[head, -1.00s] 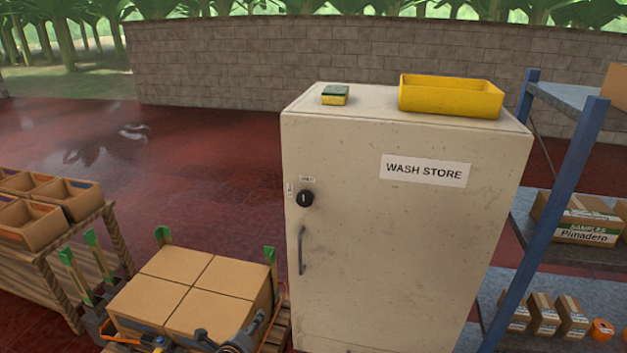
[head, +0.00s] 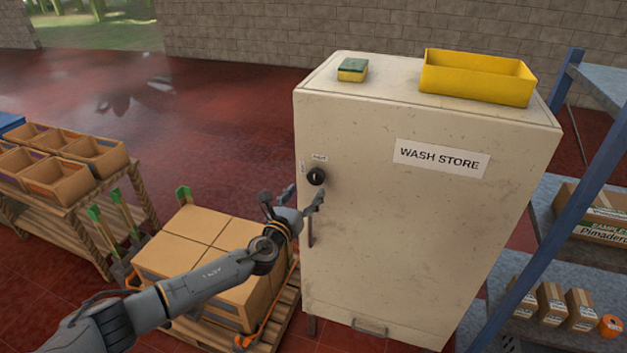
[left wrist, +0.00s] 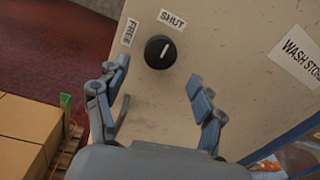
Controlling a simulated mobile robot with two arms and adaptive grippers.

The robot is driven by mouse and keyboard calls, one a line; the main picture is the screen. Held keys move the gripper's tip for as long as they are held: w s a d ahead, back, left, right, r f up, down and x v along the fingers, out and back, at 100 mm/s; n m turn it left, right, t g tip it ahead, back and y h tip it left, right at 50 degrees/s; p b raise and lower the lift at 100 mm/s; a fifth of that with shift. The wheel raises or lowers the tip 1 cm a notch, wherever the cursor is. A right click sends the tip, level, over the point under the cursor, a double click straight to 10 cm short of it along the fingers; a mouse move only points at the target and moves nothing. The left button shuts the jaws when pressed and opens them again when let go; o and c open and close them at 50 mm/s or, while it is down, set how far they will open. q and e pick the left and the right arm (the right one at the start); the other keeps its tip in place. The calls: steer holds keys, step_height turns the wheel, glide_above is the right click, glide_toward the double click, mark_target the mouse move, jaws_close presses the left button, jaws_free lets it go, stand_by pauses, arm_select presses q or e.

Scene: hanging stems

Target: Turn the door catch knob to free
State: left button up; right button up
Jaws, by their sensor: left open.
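The door catch knob (head: 316,176) is a round black knob with a white mark, on the upper left of the cream WASH STORE cabinet's door (head: 420,220). In the left wrist view the knob (left wrist: 160,52) has a SHUT label (left wrist: 172,20) above it and a FREE label (left wrist: 130,33) to its upper left. The white mark points up and slightly right, towards SHUT. My left gripper (head: 304,194) is open and empty, just in front of and below the knob. In the left wrist view its fingers (left wrist: 158,76) stand apart, either side below the knob. My right gripper is not in view.
A dark vertical handle (head: 310,229) sits below the knob, partly behind my gripper. Boxes on a pallet (head: 185,260) stand left of the cabinet. A blue-framed shelf (head: 590,180) stands to the right. A sponge (head: 353,70) and yellow tray (head: 478,78) lie on top.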

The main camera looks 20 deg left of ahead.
mark_target(314, 180)
arm_select(q)
steer(key=shift+w+d+b, duration=0.15)
steer(key=shift+w, duration=1.35)
steer(key=shift+w+d+b, duration=0.15)
steer(key=shift+w, duration=1.3)
steer(key=shift+c, duration=0.2)
steer(key=c, duration=1.1)
